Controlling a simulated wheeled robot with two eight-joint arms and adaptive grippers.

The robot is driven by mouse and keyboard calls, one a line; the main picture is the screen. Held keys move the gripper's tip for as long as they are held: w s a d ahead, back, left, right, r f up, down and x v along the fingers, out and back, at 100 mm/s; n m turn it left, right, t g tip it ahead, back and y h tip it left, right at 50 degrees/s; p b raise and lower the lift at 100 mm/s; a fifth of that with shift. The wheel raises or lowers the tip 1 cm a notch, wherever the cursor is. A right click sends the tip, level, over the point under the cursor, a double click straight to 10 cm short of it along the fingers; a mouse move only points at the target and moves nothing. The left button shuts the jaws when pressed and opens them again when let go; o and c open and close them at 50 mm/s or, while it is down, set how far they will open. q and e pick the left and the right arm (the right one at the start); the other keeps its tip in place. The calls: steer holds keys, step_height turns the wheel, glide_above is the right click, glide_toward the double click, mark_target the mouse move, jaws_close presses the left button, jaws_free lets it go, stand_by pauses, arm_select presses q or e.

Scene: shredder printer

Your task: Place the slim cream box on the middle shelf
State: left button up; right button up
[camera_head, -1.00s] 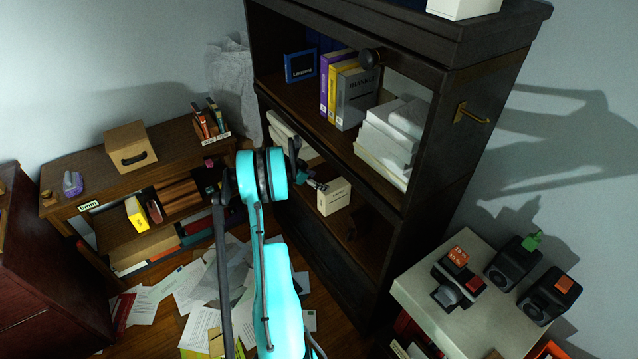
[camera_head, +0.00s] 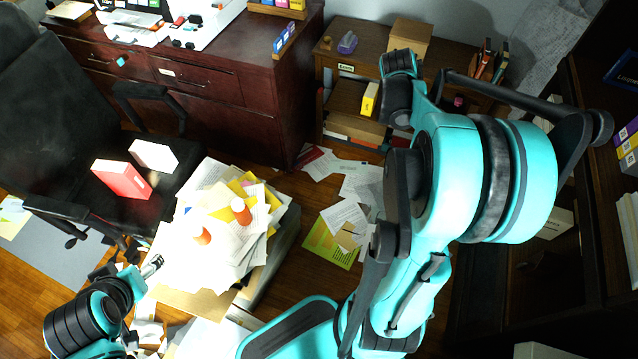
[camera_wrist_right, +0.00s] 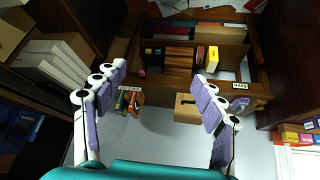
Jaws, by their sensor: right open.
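A pale cream box (camera_head: 556,222) shows in the head view on the middle shelf of the dark bookcase (camera_head: 488,290), at the right. It is partly hidden behind my right arm. My right gripper (camera_wrist_right: 158,78) is open in the right wrist view, with nothing between its purple-padded fingers. It points toward the low wooden shelf unit, away from the cream box. In the head view my right arm fills the centre and its fingers cannot be made out. My left gripper (camera_head: 152,267) is at the lower left beside the paper pile; its finger opening is unclear.
A low wooden unit (camera_head: 350,105) with a tan box (camera_head: 410,40) stands at the back. A paper pile (camera_head: 215,240) carries orange-and-white bottles. A chair (camera_head: 60,130) holds a red box (camera_head: 121,179) and a white box (camera_head: 153,155). Papers litter the floor.

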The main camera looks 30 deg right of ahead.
steer(key=w+a+r+n+t+y, duration=0.15)
steer(key=a+n, duration=0.25)
steer(key=a, duration=0.7)
steer(key=a+r+n+t+y, duration=0.1)
steer(key=a+n+t, duration=0.15)
steer(key=a, duration=0.95)
steer(key=s+a+f+n+y, duration=0.1)
steer(key=s+a+n+y, duration=0.1)
steer(key=a, duration=0.6)
steer(key=s+a+f+n+t+y, duration=0.1)
steer(key=s+a+n, duration=0.3)
steer(key=a, duration=0.5)
steer(key=shift+n+y, duration=0.45)
steer(key=shift+n, duration=0.3)
